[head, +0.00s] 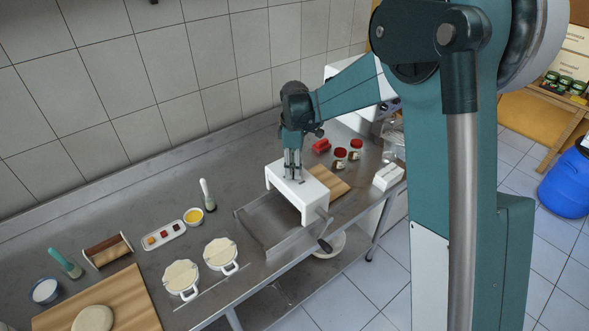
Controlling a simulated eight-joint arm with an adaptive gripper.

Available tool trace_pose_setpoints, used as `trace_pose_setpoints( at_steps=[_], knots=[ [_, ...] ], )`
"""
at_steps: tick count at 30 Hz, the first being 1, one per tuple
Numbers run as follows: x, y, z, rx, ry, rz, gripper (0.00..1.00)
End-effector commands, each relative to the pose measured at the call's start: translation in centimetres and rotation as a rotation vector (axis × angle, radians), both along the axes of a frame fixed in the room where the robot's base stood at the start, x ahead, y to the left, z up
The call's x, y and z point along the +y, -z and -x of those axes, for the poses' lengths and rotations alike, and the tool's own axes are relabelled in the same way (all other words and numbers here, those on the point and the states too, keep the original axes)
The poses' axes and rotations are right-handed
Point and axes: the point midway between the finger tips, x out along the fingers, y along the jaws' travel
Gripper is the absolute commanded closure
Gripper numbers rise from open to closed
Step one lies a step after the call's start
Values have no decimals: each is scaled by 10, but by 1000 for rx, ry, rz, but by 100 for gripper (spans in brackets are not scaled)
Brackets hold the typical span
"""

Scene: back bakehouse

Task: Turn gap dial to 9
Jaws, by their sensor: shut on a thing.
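The white dough-rolling machine (312,207) stands on the steel bench, with a metal tray (262,228) on its left and a wooden board (333,184) on its right. My gripper (292,177) points straight down onto the machine's white top. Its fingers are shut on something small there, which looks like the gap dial. The dial is mostly hidden by the fingers, and its numbers and pointer are too small to read. A crank handle (325,243) hangs at the machine's front.
Red-lidded jars (340,154) and a red item (321,146) stand behind the wooden board. A tiled wall runs behind the bench.

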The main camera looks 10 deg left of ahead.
Motion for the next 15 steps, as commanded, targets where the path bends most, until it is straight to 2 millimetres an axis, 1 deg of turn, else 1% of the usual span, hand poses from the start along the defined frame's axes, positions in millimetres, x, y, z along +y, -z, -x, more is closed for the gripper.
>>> trace_pose_setpoints(
  at_steps=[8,15],
  knots=[
    [0,2,0,0,108,0,90],
    [0,2,0,0,289,0,90]
  ],
)
